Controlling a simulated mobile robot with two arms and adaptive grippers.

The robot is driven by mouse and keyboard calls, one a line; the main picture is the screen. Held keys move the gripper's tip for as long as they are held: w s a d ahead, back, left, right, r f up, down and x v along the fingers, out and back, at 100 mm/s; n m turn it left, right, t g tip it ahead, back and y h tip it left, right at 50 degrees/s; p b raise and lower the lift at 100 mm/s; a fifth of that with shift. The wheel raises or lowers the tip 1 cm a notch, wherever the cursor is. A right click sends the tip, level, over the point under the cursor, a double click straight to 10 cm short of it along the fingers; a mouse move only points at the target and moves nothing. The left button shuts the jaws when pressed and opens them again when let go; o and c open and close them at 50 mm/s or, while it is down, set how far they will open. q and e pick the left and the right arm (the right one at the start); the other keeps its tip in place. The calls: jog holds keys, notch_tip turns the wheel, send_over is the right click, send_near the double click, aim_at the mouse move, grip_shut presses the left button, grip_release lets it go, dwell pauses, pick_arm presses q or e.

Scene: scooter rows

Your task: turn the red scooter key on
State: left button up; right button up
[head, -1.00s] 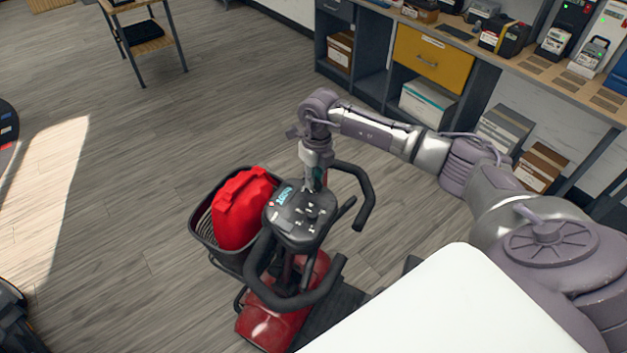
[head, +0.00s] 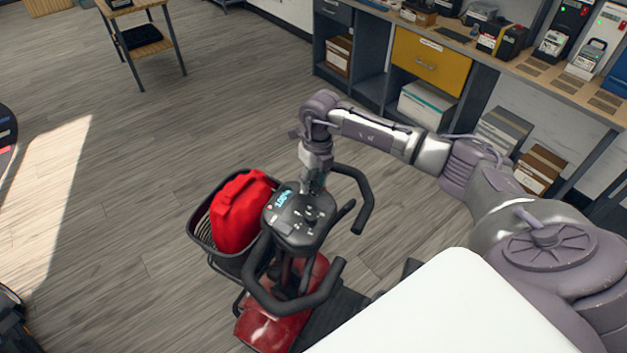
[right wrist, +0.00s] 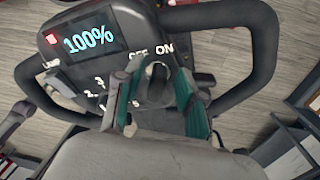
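The red scooter (head: 275,318) stands below my right arm, with a dark console (head: 296,228) between black handlebars. Its lit display (right wrist: 88,40) reads 100%, and a red light glows beside it. The dark key (right wrist: 157,82) sits upright on the console near the OFF and ON labels in the right wrist view. My right gripper (right wrist: 158,90) is over the console with its teal-padded fingers apart, one on each side of the key. I see no firm contact with it. In the head view the right gripper (head: 314,184) hides the key area. My left gripper is out of view.
A black basket (head: 205,240) with a red container (head: 239,212) is fixed at the scooter's front. The handlebar (head: 362,195) curves close around my right gripper. A workbench (head: 540,60) with boxes stands at the back right. The floor on the left is mostly clear.

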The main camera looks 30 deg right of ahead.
notch_tip(320, 180, up, 12)
jog(key=shift+d, duration=0.45)
jog(key=shift+s+f, duration=0.1)
jog(key=shift+f, duration=0.05)
dwell(0.6)
